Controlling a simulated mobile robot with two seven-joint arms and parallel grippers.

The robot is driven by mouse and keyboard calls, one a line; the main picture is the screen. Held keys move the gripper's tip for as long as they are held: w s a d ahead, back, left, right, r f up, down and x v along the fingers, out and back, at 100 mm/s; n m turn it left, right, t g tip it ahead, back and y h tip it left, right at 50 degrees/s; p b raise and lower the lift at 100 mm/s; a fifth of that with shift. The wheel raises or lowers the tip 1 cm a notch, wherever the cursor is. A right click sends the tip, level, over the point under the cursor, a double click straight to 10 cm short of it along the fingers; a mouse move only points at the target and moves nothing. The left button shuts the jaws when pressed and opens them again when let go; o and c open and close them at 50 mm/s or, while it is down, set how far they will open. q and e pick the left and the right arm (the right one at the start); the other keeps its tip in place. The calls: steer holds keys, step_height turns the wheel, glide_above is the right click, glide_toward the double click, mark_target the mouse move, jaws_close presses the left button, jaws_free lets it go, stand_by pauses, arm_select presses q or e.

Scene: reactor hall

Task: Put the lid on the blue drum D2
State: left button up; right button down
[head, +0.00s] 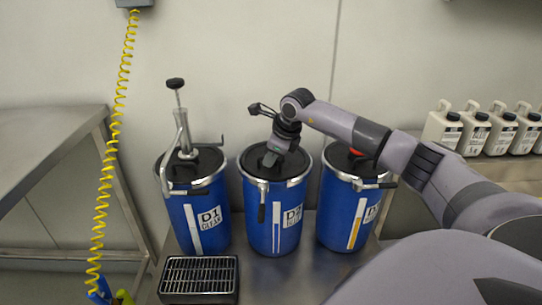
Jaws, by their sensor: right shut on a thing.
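Three blue drums stand side by side. The lid lies level at the drum's mouth, inside a metal ring (291,183) whose lever (262,205) hangs at the front. I cannot tell whether it is fully seated. My left gripper is not in view.
A hand pump (182,135) rises from the left drum. The right drum (345,220) stands close beside, partly behind my right arm. A grated black tray (199,276) lies in front. A yellow coiled hose (105,180) hangs at left. Several white canisters (441,128) stand on a right shelf.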

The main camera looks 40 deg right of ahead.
steer(key=c, duration=1.1)
jaws_free()
steer(key=v, duration=0.7)
steer(key=shift+p, duration=0.3)
